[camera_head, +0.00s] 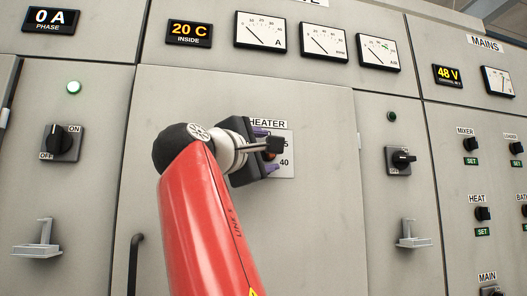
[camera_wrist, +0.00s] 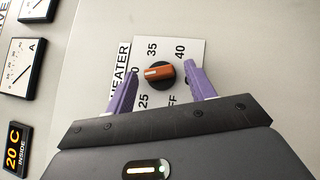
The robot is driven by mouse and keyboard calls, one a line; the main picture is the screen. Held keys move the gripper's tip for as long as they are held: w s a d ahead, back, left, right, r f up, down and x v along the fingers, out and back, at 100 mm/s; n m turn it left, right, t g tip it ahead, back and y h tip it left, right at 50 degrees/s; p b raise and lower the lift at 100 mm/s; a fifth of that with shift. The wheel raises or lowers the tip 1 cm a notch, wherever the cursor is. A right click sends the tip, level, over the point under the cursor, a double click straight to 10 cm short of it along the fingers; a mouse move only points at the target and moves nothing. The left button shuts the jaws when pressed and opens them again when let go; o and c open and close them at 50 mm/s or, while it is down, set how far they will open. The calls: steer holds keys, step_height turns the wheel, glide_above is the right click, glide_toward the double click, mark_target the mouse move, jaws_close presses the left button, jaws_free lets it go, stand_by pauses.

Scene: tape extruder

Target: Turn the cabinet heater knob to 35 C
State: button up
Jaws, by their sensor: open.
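The heater knob (camera_wrist: 158,72) is orange on a dark round base, on a white dial plate (camera_wrist: 170,44) marked OFF, 25, 35 and 40. Its white mark points left in the wrist view, toward a label ending in 0 that a finger partly hides. My gripper (camera_wrist: 163,72) is open, with one purple finger on each side of the knob. Both fingers look apart from it, though depth is hard to judge. In the head view my gripper (camera_head: 272,150) is at the heater plate (camera_head: 287,170) and hides most of the knob.
The display (camera_head: 189,33) above the cabinet door reads 20 C inside. Meters (camera_head: 260,32) line the upper panel. ON/OFF switches (camera_head: 61,143) and small shelf brackets (camera_head: 38,238) stick out beside the door. A door handle (camera_head: 136,262) is at lower left.

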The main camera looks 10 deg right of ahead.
steer(key=b+v, duration=0.2)
steer(key=v, duration=0.5)
steer(key=shift+s+a, duration=0.25)
steer(key=shift+f, duration=0.15)
